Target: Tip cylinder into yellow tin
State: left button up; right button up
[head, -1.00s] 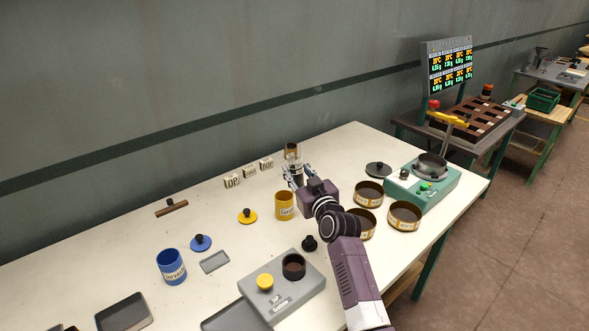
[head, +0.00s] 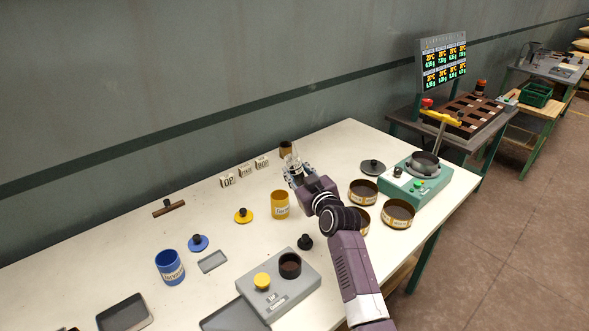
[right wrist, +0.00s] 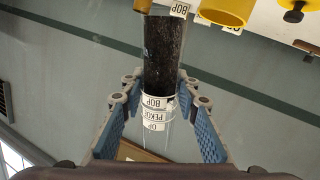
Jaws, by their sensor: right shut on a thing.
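My right gripper (head: 293,170) is shut on a clear cylinder (head: 295,158) above the back of the white table. In the right wrist view, the blue-padded fingers (right wrist: 160,115) are on either side of the cylinder (right wrist: 163,60). It holds dark leaves in one part, with labels such as PEKOE and BOP near its clear end. The yellow tin (head: 280,205) stands upright and open on the table, in front and a little left of the gripper. A yellow tin also shows at the top of the right wrist view (right wrist: 226,12). My left gripper is out of view.
A brown tin (head: 286,148) stands behind the gripper, beside labelled blocks (head: 245,170). A yellow lid (head: 243,216) lies left of the yellow tin. Round sieves (head: 398,213) and a green machine (head: 425,185) are to the right; a grey device (head: 280,285) is in front.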

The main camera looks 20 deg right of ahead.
jog(key=shift+s+d+n+g+p, duration=0.35)
jog(key=shift+d+n+g+p, duration=0.25)
jog(key=shift+d+n+p, duration=0.5)
jog(key=shift+a+h, duration=0.25)
jog(key=shift+h, duration=0.15)
jog(key=shift+s+d+f+n+g+p, duration=0.3)
jog(key=shift+d+n+g+p, duration=0.2)
jog(key=shift+n+p, duration=0.3)
jog(key=shift+s+d+f+n+g+h, duration=0.1)
jog(key=shift+d+f+n+g+h, duration=0.25)
jog(key=shift+n+h, duration=0.2)
jog(key=shift+s+d+f+n+g+h+p, duration=0.2)
jog(key=shift+d+f+n+g+h+p, duration=0.15)
jog(key=shift+f+n+h, duration=0.4)
jog(key=shift+f+n+p, duration=0.15)
jog(key=shift+n+p, duration=0.2)
jog(key=shift+n, duration=0.05)
